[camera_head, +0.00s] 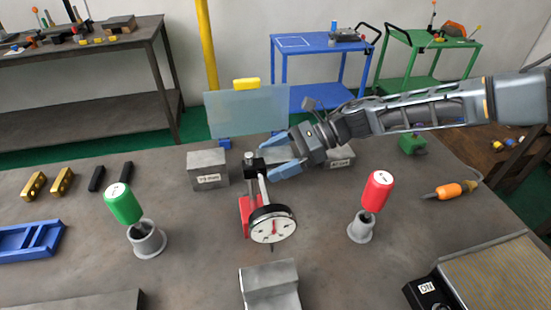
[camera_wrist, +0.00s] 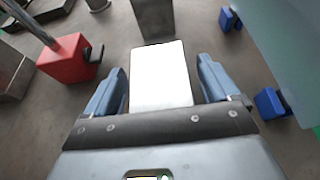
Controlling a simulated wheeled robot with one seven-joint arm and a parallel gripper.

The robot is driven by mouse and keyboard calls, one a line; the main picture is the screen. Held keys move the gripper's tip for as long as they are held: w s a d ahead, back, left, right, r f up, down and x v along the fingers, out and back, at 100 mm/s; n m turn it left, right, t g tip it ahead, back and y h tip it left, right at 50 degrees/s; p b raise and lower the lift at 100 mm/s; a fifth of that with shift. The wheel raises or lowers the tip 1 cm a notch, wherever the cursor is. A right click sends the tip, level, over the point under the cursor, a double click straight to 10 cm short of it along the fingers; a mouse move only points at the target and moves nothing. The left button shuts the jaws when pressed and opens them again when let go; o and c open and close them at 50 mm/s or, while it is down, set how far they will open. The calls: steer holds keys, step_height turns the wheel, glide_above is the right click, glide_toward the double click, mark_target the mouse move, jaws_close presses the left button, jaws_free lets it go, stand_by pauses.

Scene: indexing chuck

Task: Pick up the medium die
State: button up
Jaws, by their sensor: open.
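In the wrist view a pale, brightly lit block (camera_wrist: 160,75) lies between the fingers of my gripper (camera_wrist: 160,88); I take it for the medium die, though no label on it is readable. Clear gaps show between it and the fingers. In the head view my gripper (camera_head: 285,160) is open, behind the dial indicator, and mostly hides that spot. A grey labelled block (camera_head: 208,168) stands left of it, and another labelled block (camera_head: 342,158) shows partly behind my wrist on the right.
The dial indicator (camera_head: 272,226) on its red base (camera_wrist: 67,58) stands close in front of my gripper. A translucent screen (camera_head: 248,110) on blue feet (camera_wrist: 270,103) stands behind. Green (camera_head: 123,204) and red (camera_head: 377,191) handled gauges sit in cups. A grey block (camera_head: 270,285) is at the front.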

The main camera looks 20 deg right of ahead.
steer(key=shift+a, duration=0.1)
steer(key=shift+w, duration=0.1)
jaws_close()
stand_by(0.7)
